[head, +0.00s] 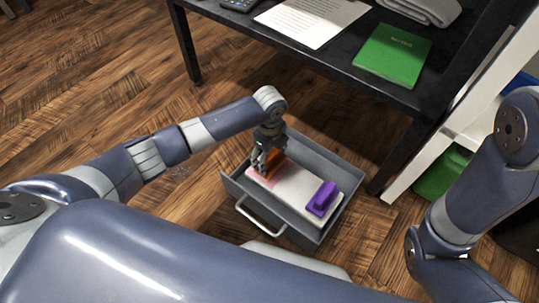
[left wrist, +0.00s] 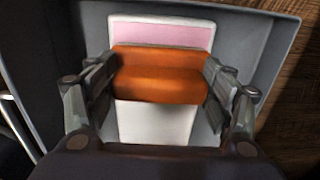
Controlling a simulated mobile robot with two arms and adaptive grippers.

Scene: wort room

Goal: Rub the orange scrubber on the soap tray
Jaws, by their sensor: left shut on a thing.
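The orange scrubber (left wrist: 160,75) is between the fingers of my left gripper (head: 265,168), which is shut on it. In the left wrist view my left gripper (left wrist: 160,90) has a finger on each side of the scrubber. The scrubber (head: 274,162) is at the pink end of a white soap tray (head: 293,190). The tray also shows in the left wrist view (left wrist: 155,122), with its pink strip beyond the scrubber. I cannot tell whether the scrubber touches the tray. My right gripper is not in view.
A purple block (head: 322,198) sits on the tray's right end. The tray lies in a grey open drawer (head: 345,172) with a handle (head: 262,218). A black table (head: 335,75) with a green book (head: 393,54) stands behind. A white shelf (head: 425,165) is at right. Wood floor lies left.

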